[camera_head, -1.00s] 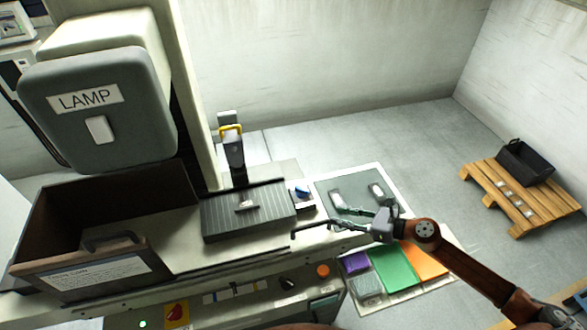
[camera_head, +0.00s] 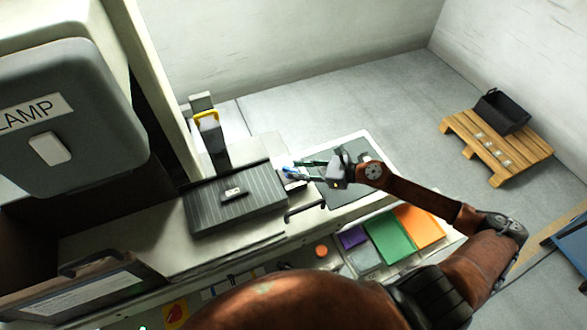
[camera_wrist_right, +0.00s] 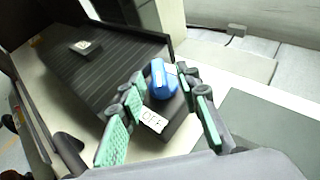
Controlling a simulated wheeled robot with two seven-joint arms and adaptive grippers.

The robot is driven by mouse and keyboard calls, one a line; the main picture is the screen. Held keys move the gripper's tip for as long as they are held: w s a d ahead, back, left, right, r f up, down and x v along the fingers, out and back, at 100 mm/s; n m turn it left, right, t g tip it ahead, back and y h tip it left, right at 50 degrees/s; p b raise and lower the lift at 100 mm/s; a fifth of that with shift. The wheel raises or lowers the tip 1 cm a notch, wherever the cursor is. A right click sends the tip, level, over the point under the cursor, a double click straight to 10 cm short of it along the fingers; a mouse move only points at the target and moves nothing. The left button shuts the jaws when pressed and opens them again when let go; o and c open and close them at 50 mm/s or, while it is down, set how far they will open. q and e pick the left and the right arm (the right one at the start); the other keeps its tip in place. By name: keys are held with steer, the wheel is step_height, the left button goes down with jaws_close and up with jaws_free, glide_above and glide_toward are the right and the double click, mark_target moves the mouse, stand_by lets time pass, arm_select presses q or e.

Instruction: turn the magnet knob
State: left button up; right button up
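The blue magnet knob (camera_head: 287,170) sits on a small dark block at the right end of the dark ribbed plate (camera_head: 212,211). In the right wrist view the knob (camera_wrist_right: 161,82) has a white pointer mark, and a white "OFF" label (camera_wrist_right: 152,120) lies on the block's near side. My right gripper (camera_head: 300,171) is at the knob. In the wrist view its green-padded fingers (camera_wrist_right: 163,86) are spread, one on each side of the knob; I cannot tell whether they touch it. My left gripper is not in view.
A small metal piece (camera_head: 234,193) lies on the ribbed plate. A yellow-handled upright device (camera_head: 207,135) stands behind. The lamp housing (camera_head: 70,110) hangs at left.

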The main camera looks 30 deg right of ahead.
steer(key=shift+x, duration=0.8)
steer(key=shift+c, duration=1.3)
steer(key=c, duration=0.5)
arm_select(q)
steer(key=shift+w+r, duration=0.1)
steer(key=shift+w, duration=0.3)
arm_select(e)
jaws_close()
